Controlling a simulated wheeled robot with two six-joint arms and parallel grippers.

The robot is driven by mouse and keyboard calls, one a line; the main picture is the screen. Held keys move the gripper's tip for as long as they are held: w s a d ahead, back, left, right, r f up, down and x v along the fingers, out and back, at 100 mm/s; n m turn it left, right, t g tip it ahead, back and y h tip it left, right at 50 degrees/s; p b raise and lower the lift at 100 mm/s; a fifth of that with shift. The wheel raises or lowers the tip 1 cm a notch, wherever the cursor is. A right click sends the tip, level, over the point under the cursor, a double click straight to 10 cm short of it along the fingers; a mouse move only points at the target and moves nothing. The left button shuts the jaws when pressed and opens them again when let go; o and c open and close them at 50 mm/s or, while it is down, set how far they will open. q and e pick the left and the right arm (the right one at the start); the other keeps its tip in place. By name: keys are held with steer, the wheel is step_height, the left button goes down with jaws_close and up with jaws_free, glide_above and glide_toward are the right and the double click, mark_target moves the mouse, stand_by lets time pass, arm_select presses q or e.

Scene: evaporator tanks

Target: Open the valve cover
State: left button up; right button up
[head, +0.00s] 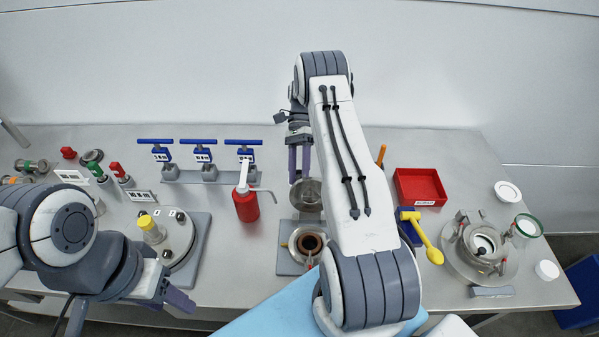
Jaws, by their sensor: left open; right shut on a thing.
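The valve (291,265) stands on a square grey plate in the middle of the table, its round brown-rimmed opening facing up. A round metal valve cover (307,195) is raised at the far side of the opening, tilted up. My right gripper (299,180) reaches down from above, its fingers at the upper left edge of the cover and shut on it. The exact contact is small and hard to see. My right arm hides the area just right of the valve. My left gripper (178,303) is open and empty near the table's front left edge.
A red pump bottle (246,206) stands left of the valve, before several blue-handled valves (203,155). A round lidded vessel (177,245) is further left. A red tray (419,187), yellow tool (428,240) and clamped metal vessel (481,240) are on the right. A light blue surface (265,314) lies in front.

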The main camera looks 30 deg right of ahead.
mark_target(299, 181)
steer(key=shift+s+f, duration=0.15)
steer(key=shift+f, duration=0.1)
step_height(299, 181, up, 4)
steer(key=shift+f+b, duration=0.1)
steer(key=shift+b, duration=1.1)
steer(key=s+d+r+b, duration=0.1)
steer(key=s+d+r, duration=0.1)
steer(key=s, duration=0.1)
steer(key=s+d+r+b, duration=0.1)
steer(key=s+d+r, duration=0.1)
steer(key=s+r, duration=0.1)
steer(key=s+d+r+b, duration=0.1)
steer(key=s+d+r, duration=0.1)
steer(key=s, duration=0.1)
steer(key=shift+s+r, duration=0.1)
steer(key=shift+r, duration=0.05)
steer(key=shift+s+d+r, duration=0.1)
steer(key=shift+s+r, duration=0.1)
